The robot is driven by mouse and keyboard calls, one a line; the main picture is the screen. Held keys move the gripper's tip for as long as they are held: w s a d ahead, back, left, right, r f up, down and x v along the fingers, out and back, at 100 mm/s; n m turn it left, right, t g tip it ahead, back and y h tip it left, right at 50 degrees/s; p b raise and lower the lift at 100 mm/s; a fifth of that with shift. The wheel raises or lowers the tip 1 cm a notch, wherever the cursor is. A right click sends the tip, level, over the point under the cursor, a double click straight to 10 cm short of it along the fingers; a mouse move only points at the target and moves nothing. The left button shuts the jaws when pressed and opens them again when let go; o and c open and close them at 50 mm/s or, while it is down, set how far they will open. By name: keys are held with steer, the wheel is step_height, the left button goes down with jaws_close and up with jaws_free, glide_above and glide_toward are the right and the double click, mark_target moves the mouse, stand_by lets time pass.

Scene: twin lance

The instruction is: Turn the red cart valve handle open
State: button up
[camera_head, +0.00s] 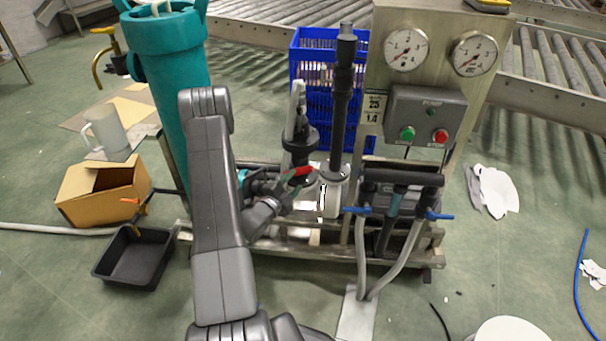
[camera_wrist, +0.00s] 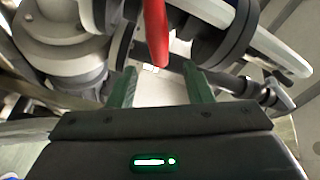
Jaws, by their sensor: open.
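The red valve handle (camera_wrist: 153,30) shows in the wrist view as a red bar coming down from the top edge. Its lower end is level with the space between my gripper's two green fingertips (camera_wrist: 159,70). The fingers are apart, one on each side of the bar's line, and neither visibly touches it. In the head view the red handle (camera_head: 300,171) is a small red patch on the cart's pipework, right by my gripper (camera_head: 293,181). My arm and the pipe fittings hide part of that area.
A dark vertical pipe (camera_head: 342,105) and a teal cylinder (camera_head: 172,90) stand close around my arm. The gauge panel (camera_head: 425,72) with green and red buttons is to the right. A black tray (camera_head: 133,258) and cardboard box (camera_head: 103,190) lie on the floor at left.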

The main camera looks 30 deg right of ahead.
mark_target(304, 172)
steer(key=x, duration=0.6)
steer(key=shift+w+d+b, duration=0.15)
steer(key=shift+d+b, duration=0.1)
steer(key=shift+b, duration=0.15)
steer(key=c, duration=1)
